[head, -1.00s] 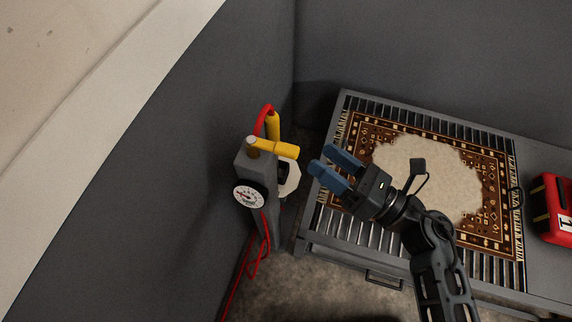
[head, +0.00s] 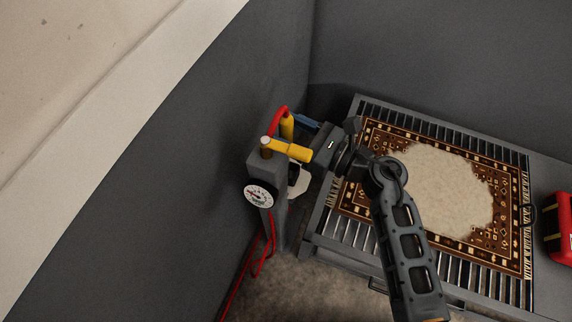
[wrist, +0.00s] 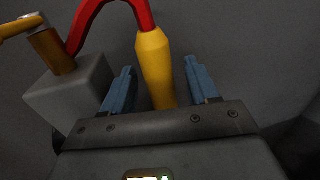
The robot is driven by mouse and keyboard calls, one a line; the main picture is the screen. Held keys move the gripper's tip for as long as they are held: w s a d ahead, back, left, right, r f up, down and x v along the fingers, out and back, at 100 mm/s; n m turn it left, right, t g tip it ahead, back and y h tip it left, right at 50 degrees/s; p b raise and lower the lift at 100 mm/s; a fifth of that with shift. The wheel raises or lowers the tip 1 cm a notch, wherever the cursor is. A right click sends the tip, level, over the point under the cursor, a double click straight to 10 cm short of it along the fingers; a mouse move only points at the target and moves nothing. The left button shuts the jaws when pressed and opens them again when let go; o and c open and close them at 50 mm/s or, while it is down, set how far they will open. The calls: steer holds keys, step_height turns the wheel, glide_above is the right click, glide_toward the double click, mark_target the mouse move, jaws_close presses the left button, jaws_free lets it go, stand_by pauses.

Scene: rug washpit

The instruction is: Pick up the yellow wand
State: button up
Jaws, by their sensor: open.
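The yellow wand (wrist: 154,62) stands upright with a red hose running from its top. In the wrist view it lies between the two blue fingers of my gripper (wrist: 160,88), with a gap visible on each side. My gripper is open around it. In the head view the wand (head: 287,127) shows behind the yellow valve handle, its lower part hidden. My gripper (head: 306,124) reaches it from the right, its blue fingers partly hidden.
A grey post with a yellow valve handle (head: 288,150) and a round gauge (head: 258,195) stands just in front of the wand. A slatted table (head: 318,232) bears a patterned rug (head: 440,185). A red container (head: 557,225) stands at right. Grey walls stand close behind.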

steer(key=shift+w+a, duration=0.2)
steer(key=shift+a, duration=0.15)
steer(key=c, duration=1)
steer(key=shift+r, duration=0.1)
